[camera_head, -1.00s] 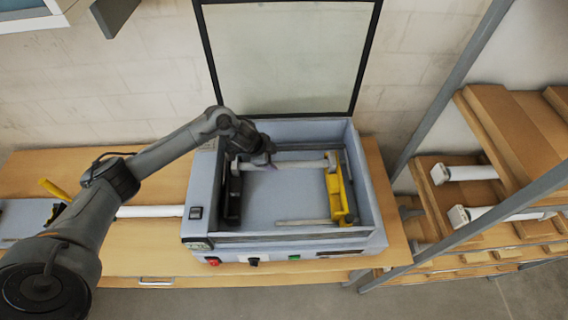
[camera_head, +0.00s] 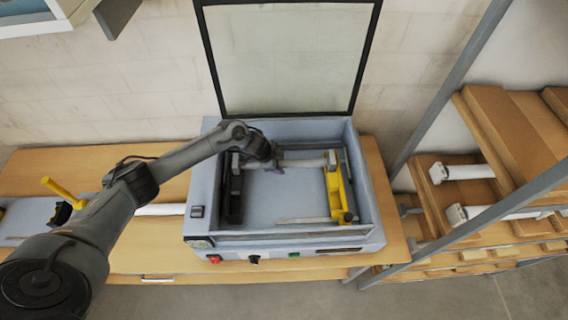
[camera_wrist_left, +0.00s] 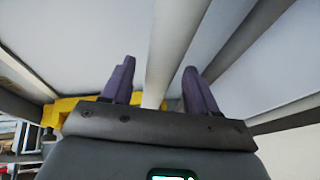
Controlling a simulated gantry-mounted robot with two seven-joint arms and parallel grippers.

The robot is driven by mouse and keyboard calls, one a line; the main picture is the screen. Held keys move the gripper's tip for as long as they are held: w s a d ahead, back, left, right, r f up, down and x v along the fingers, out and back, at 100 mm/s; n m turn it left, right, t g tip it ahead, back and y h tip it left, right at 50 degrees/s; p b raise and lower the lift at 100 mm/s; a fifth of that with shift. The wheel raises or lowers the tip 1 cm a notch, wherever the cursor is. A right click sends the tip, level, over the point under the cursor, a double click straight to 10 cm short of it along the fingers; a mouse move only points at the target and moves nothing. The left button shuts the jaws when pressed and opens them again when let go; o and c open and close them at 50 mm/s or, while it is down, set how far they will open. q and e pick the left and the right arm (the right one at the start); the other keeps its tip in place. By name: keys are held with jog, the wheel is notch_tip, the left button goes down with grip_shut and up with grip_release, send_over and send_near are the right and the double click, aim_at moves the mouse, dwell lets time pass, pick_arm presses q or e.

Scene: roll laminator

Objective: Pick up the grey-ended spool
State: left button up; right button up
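A pale spool (camera_head: 305,163) spans the inside of the open laminator (camera_head: 205,175), between a dark bracket on the left and a yellow bracket (camera_head: 343,193) on the right. Its end pieces look grey. My left gripper (camera_head: 277,168) is down inside the laminator at this spool, left of its middle. In the left wrist view my gripper's two purple fingers (camera_wrist_left: 158,78) are apart, with the pale bar of the spool (camera_wrist_left: 172,50) running between them. I cannot tell whether they touch it. The right gripper is out of view.
White spools with pale grey end caps (camera_head: 470,172) (camera_head: 500,212) lie on the wooden rack at right. Another white roll (camera_head: 160,210) lies on the table behind my arm. The laminator's raised lid (camera_head: 290,60) stands at the back, and its walls surround my gripper.

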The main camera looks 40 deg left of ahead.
pick_arm(q)
grip_shut()
